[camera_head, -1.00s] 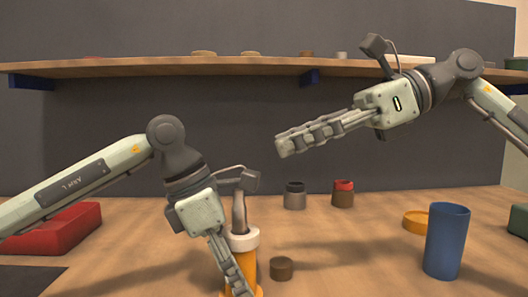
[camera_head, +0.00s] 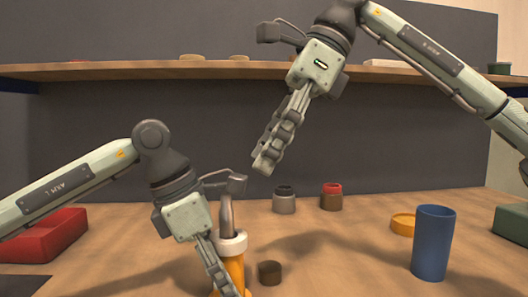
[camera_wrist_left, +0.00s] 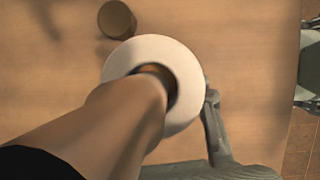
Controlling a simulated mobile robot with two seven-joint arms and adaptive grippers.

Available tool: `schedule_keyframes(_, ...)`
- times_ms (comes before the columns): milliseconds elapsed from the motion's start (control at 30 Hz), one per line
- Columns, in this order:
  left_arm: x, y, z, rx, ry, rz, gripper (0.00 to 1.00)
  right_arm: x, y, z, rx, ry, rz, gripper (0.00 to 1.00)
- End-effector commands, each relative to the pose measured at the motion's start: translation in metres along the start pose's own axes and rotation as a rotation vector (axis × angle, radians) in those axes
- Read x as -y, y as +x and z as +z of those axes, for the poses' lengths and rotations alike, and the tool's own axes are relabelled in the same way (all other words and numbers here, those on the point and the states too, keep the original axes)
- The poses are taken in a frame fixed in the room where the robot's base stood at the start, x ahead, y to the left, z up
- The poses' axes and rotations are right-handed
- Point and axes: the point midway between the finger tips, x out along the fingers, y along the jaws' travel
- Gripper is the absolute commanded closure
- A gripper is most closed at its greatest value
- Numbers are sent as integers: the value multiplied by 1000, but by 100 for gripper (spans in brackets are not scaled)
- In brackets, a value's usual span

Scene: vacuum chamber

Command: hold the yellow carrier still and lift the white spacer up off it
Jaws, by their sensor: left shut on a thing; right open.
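The yellow carrier (camera_head: 235,271) stands upright on the table at the lower middle of the head view. The white spacer (camera_head: 233,243) is a ring seated around its top; it also shows in the left wrist view (camera_wrist_left: 190,70). A smooth grey-brown post (camera_head: 226,214) rises through the spacer's hole and fills much of the left wrist view. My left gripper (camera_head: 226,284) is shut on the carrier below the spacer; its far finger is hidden. My right gripper (camera_head: 265,160) is open and empty, pointing down, above and slightly right of the spacer, clear of it.
A small brown cylinder (camera_head: 270,273) stands just right of the carrier. A blue cup (camera_head: 432,243), an orange ring (camera_head: 403,224) and two small jars (camera_head: 284,200) (camera_head: 331,198) stand farther right. A red bin (camera_head: 52,237) is at left. A wooden shelf (camera_head: 130,71) spans the back.

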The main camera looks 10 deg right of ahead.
Motion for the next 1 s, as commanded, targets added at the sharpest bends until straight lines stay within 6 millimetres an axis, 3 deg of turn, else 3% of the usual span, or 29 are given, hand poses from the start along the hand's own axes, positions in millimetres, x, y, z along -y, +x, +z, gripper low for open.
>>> schedule_keyframes(267, 0, -1, 1, 3, 1, 2, 87, 1, 14, 1, -133, 13, -24, 28)
schedule_keyframes(700, 0, -1, 1, 3, 1, 2, 87, 2, 92, -9, -128, 12, -24, 28)
schedule_keyframes(1000, 0, -1, 1, 3, 1, 2, 87, 3, 119, -12, -126, 13, -26, 28)
